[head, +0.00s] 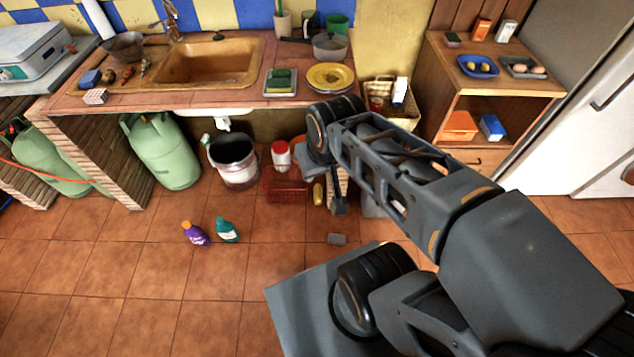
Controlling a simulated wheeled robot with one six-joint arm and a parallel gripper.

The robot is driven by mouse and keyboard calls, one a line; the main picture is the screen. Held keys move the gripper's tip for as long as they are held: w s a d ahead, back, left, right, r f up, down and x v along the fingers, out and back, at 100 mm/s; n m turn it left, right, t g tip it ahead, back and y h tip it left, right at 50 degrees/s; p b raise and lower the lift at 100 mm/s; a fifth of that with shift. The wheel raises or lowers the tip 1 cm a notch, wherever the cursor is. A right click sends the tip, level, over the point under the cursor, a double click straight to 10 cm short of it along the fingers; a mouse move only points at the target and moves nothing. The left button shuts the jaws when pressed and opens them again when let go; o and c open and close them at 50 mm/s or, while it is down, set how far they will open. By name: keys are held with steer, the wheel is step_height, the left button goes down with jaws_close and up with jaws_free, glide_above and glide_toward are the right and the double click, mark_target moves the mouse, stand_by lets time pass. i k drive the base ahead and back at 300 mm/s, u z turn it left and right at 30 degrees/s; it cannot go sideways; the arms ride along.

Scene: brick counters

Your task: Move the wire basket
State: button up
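A red, open-sided basket (287,190) that looks like wire sits on the floor under the counter, below the sink side. A second, pale basket (391,93) stands between the counter and the wooden shelf unit, with a white bottle and a red jar in it; I cannot tell if it is wire. My gripper (326,192) is at the end of my arm, to the right of the red basket in the picture and apparently apart from it. Its fingers are small and partly hidden by my arm, so their opening is unclear.
A metal bucket (233,160) and a white, red-capped container (281,156) stand near the red basket. Green gas cylinders (163,152) stand left. The front-left tiles are clear.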

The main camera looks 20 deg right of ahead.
mark_target(276, 180)
steer(key=z, duration=0.15)
steer(key=k, duration=0.65)
steer(key=u, duration=0.75)
steer(key=i, duration=1.5)
steer(key=z, duration=0.5)
